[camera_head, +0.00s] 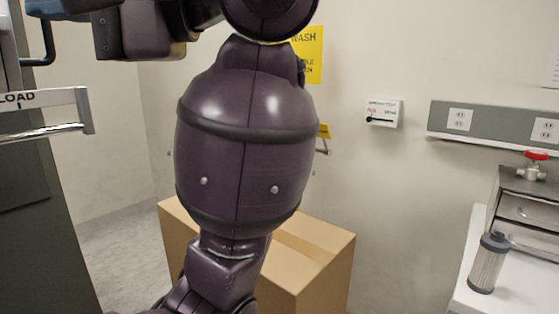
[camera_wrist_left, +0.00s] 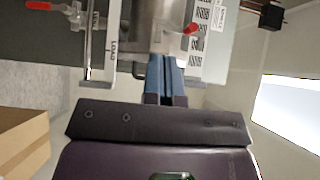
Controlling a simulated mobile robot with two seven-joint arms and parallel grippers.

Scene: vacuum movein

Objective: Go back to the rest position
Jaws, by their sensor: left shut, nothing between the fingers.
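My left arm crosses the middle of the head view and bends to the upper left. My left gripper shows in the left wrist view (camera_wrist_left: 166,78), with its two blue fingers shut together and nothing between them. The fingers point toward a metal fixture with a white label and red handle (camera_wrist_left: 192,28). I cannot tell whether they touch it. Blue parts at the upper left of the head view seem to be the same fingers, partly cut off by the frame. My right gripper is in neither view.
A dark cabinet with a LOAD-marked handle (camera_head: 45,113) stands at left. A cardboard box (camera_head: 325,270) sits behind my arm. At right, a white counter (camera_head: 470,245) holds a grey cylindrical filter (camera_head: 488,265) and a metal unit with a red valve (camera_head: 537,157).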

